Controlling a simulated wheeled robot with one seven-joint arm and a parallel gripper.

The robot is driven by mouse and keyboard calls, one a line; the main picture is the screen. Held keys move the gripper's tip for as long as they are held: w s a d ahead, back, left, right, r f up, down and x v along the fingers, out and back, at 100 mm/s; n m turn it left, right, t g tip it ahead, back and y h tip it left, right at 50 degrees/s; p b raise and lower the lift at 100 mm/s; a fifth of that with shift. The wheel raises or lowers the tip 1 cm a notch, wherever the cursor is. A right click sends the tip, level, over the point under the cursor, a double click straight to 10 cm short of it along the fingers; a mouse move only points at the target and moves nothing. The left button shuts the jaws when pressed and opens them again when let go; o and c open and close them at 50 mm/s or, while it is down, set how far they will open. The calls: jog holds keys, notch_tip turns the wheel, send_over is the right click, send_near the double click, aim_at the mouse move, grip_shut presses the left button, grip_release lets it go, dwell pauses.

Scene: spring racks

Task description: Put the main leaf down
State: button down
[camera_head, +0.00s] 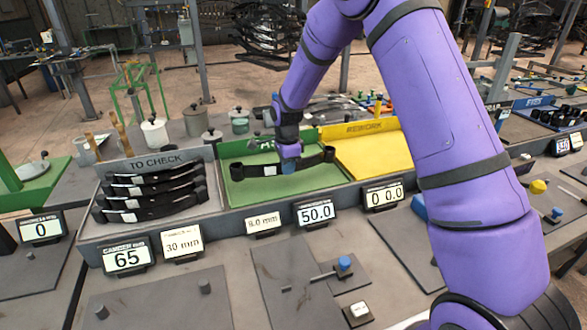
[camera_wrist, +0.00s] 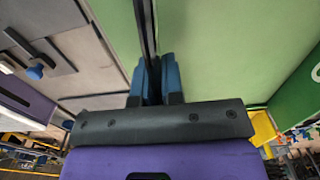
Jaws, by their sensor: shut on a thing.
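The main leaf (camera_head: 256,171) is a dark curved bar with a rolled eye at each end and a small white label. My gripper (camera_head: 288,165) is shut on it near its middle. The leaf is over the green tray (camera_head: 240,192) in the head view; whether it touches the tray floor I cannot tell. In the wrist view my gripper's blue fingers (camera_wrist: 154,80) close on the leaf's thin dark edge (camera_wrist: 146,28), with green surface on the right side. My gripper hides part of the green tray's sign.
Left of the green tray, the "TO CHECK" tray (camera_head: 158,163) holds several stacked dark leaves. Right of it is the empty-looking yellow "REWORK" tray (camera_head: 370,154). Lidded pots (camera_head: 155,133) stand behind.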

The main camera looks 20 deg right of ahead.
aim_at(288, 183)
jog(key=shift+f, duration=1.65)
jog(key=shift+f, duration=0.15)
jog(key=c, duration=1.2)
grip_release()
jog(key=shift+c, duration=0.2)
